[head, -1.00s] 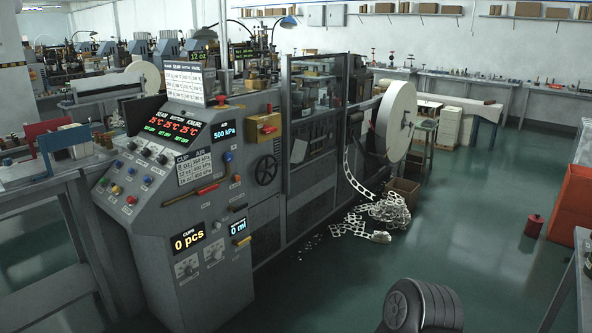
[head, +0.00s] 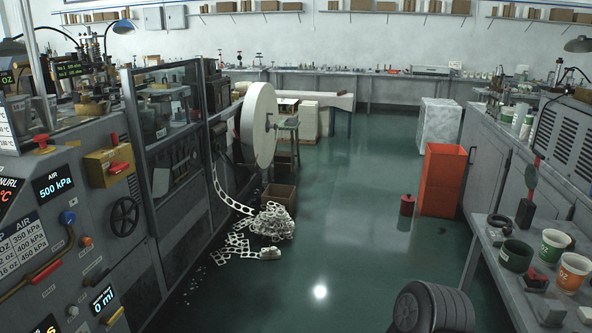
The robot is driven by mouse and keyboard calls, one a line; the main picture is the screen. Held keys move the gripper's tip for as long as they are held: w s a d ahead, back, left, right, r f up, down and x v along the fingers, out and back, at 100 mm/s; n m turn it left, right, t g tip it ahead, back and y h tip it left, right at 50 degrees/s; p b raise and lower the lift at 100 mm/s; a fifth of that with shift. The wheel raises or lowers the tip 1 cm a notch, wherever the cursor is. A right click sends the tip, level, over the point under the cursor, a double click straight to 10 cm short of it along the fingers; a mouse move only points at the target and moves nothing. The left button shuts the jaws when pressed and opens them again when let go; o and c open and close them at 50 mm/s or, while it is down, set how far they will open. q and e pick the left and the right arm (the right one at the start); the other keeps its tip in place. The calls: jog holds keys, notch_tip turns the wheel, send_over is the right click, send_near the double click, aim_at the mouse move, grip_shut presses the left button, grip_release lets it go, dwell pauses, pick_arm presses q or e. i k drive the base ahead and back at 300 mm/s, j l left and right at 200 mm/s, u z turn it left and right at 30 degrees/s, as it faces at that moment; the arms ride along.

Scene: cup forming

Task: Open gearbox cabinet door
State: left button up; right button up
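A grey cup forming machine (head: 120,185) fills the left side of the head view. Its control panel (head: 45,225) is cut off by the left edge. Grey lower panels (head: 183,225) run along the machine's side below a framed upper section (head: 165,125). I cannot tell which panel is the gearbox cabinet door, and none visibly stands open. A black handwheel (head: 123,217) and a yellow box with a red handle (head: 109,165) are on the machine's side. Neither gripper is in view. A dark ribbed part of my own body shows at the bottom right.
A large white paper reel (head: 259,125), a heap of scrap strip (head: 270,222) and a cardboard box (head: 279,197) stand by the machine's far end. A bench with cups (head: 490,262) is on the right. An orange bin (head: 443,182) stands behind it. The central green floor (head: 340,240) is clear.

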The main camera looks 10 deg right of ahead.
aim_at(491, 157)
jog(key=i+l+z, duration=0.25)
jog(key=i+z, duration=0.2)
jog(key=i, duration=0.5)
jog(key=i+j+z, duration=0.1)
jog(key=i+z, duration=0.3)
jog(key=i, duration=0.55)
jog(key=i+z, duration=0.2)
jog(key=i, duration=0.3)
jog(key=i+j+z, duration=0.15)
jog(key=i, duration=0.3)
jog(key=i+j+z, duration=0.2)
jog(key=i, duration=0.25)
jog(key=i+j+z, duration=0.15)
jog(key=i, duration=0.3)
jog(key=i+j+z, duration=0.95)
jog(key=i+j, duration=0.2)
jog(key=i+j+z, duration=0.1)
jog(key=i+j, duration=0.25)
jog(key=i+j+z, duration=0.15)
jog(key=i+j, duration=0.25)
jog(key=i+j+z, duration=0.15)
jog(key=i+j, duration=0.2)
jog(key=i+j+z, duration=0.1)
jog(key=i+j, duration=0.2)
jog(key=j, duration=0.3)
jog(key=i+j+z, duration=0.15)
jog(key=i+j, duration=0.15)
jog(key=j, duration=0.2)
jog(key=i, duration=0.5)
